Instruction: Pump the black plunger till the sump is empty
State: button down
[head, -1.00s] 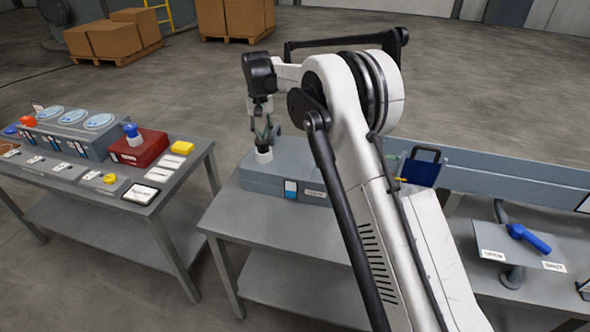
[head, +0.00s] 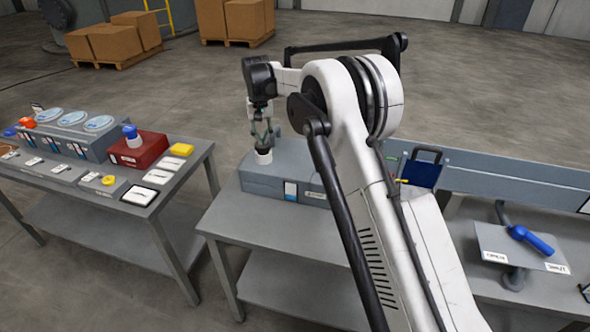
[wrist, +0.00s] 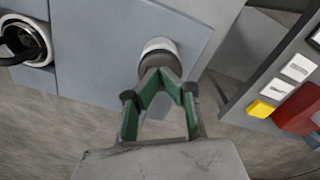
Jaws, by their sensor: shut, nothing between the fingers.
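The black plunger (wrist: 157,65) stands in a white collar (wrist: 159,45) on top of the grey sump box. In the head view the collar (head: 264,157) shows below my gripper. My gripper (head: 263,143) points down over the plunger, with its fingers shut and nothing between them. In the wrist view its green-padded fingertips (wrist: 156,76) meet over the plunger's head and hide part of it. I cannot tell whether they touch it.
A blue valve handle (head: 532,240) sits at right between two labels. My arm hides part of the bench.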

jog(key=shift+r+p, duration=0.55)
jog(key=shift+r, duration=1.1)
jog(key=shift+f, duration=0.1)
jog(key=shift+f+b, duration=1.4)
jog(key=shift+f, duration=0.7)
jog(key=shift+r+p, duration=0.9)
jog(key=shift+r, duration=1.3)
jog(key=shift+f, duration=0.15)
